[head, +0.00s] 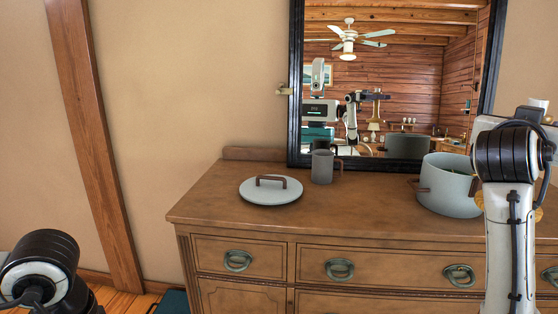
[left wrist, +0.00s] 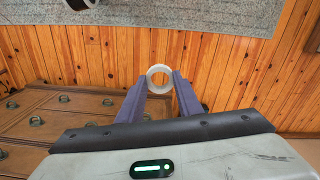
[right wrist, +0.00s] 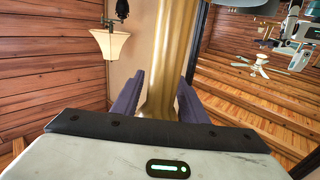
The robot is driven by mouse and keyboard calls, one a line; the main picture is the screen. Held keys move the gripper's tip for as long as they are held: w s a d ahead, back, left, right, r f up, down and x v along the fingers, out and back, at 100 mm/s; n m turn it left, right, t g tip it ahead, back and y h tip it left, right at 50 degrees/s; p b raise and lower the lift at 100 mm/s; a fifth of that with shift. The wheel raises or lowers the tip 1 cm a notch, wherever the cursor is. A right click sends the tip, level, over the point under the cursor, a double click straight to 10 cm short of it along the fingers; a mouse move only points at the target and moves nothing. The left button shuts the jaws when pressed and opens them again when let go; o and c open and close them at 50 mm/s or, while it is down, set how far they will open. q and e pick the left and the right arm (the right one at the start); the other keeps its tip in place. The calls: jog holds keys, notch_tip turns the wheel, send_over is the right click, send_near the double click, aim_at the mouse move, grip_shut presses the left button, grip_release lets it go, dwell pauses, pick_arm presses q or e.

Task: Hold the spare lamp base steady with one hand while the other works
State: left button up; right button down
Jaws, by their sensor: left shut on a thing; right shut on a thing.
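A smooth brass-coloured column (right wrist: 168,60), which looks like the spare lamp base, stands between the fingers of my right gripper (right wrist: 160,98) in the right wrist view. The gripper is shut on it; its ends are out of view. In the head view my right arm hides most of it, and small brass parts (head: 540,215) show beside the arm. My left gripper (left wrist: 160,80) is shut on a pale ring-shaped thing (left wrist: 151,71) in the left wrist view, above the wooden floor. Only its round end shows. The left gripper is outside the head view.
A wooden dresser (head: 230,212) carries a pale lid (head: 270,193), a grey mug (head: 322,168) and a pale pot (head: 445,190). A black-framed mirror (head: 295,120) stands behind them. The dresser's front left top is clear. A grey rug (left wrist: 200,12) lies on the floor.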

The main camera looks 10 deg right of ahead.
jog(key=s+d+r+m+g+h, duration=0.1)
jog(key=s+d+r+g, duration=0.1)
jog(key=s+d+r, duration=0.25)
jog(key=w+a+f+n+t+y, duration=0.1)
jog(key=w+a+f+t, duration=0.1)
jog(key=a+f, duration=0.1)
jog(key=w+a+f+n+t+y, duration=0.2)
jog(key=a+f, duration=0.1)
jog(key=f, duration=0.2)
jog(key=w+a+f+n+t+y, duration=0.1)
jog(key=w+a+f+t, duration=0.1)
jog(key=a+f, duration=0.1)
jog(key=shift+a+f+n, duration=0.3)
jog(key=shift+f, duration=0.55)
jog(key=s+a+f+n+t+y, duration=0.35)
jog(key=a+f+n+y, duration=0.25)
jog(key=a+f+y, duration=0.75)
jog(key=s+a+f+n+g+y, duration=0.2)
jog(key=s+a+f+n+y, duration=0.5)
jog(key=s+a+f, duration=0.85)
jog(key=w+d+r+m+t+h, duration=0.2)
jog(key=d+r+m+h, duration=0.2)
jog(key=h, duration=0.4)
jog(key=shift+d+r+m+t, duration=0.35)
jog(key=shift+d+m, duration=0.2)
jog(key=shift+m, duration=0.05)
jog(key=shift+h, duration=0.25)
